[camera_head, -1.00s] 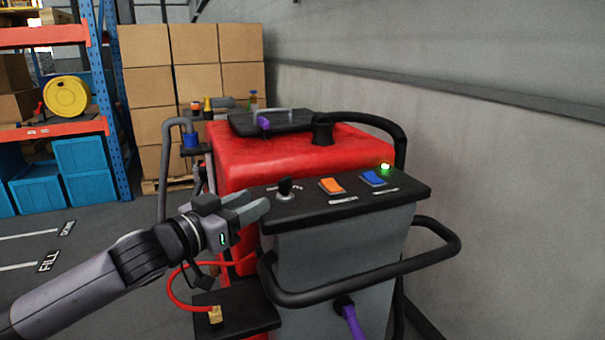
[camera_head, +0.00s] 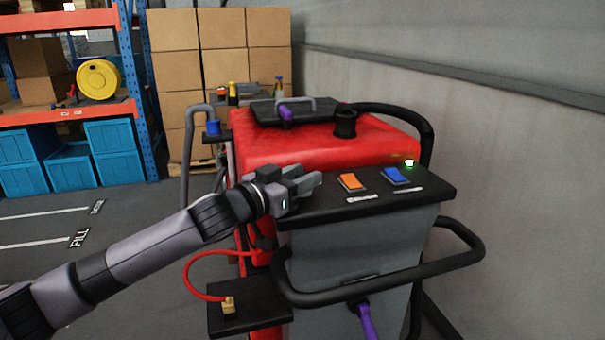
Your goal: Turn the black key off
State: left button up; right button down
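The black key sits on the left part of the scrubber's black control panel (camera_head: 410,192); it is hidden now behind my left gripper (camera_head: 312,181). My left gripper is over the panel's left end, where the key is, with its fingers pointing right. I cannot tell whether the fingers touch or close around the key. A green light (camera_head: 409,163) glows at the panel's far right corner. An orange switch (camera_head: 352,182) and a blue switch (camera_head: 396,176) are to the right of the gripper. My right gripper is not in view.
The red scrubber tank (camera_head: 320,145) stands behind the panel. A black handlebar (camera_head: 400,280) curves around the front. A red cable (camera_head: 192,272) runs to a yellow connector (camera_head: 228,305) on a lower black ledge (camera_head: 262,300). A grey wall (camera_head: 530,180) is at the right.

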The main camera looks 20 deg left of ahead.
pick_arm(q)
jog(key=shift+w+d, duration=0.1)
jog(key=shift+w, duration=0.15)
grip_shut()
